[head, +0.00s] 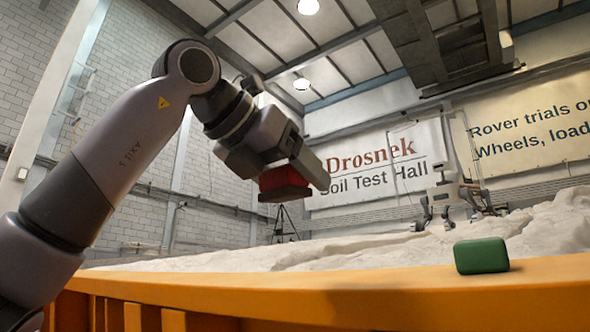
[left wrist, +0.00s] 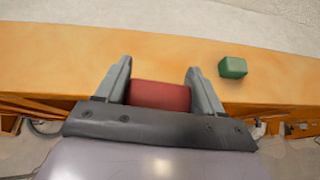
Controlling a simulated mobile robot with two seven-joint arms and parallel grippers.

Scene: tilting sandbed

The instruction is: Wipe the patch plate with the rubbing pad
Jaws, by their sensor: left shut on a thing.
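My left gripper (head: 298,178) is shut on a red block with a dark underside, which looks like the rubbing pad (head: 279,181). It holds the pad in the air above the orange rim, clear of it. In the left wrist view the red pad (left wrist: 159,96) sits between the two grey fingers (left wrist: 158,68). I cannot make out a patch plate in either view. My right gripper is not in view.
A green block (head: 481,256) rests on the orange rim (head: 350,290) at the right; it also shows in the left wrist view (left wrist: 232,67). Pale sand (head: 360,250) lies behind the rim. A legged white machine (head: 447,200) and a tripod (head: 284,222) stand farther back.

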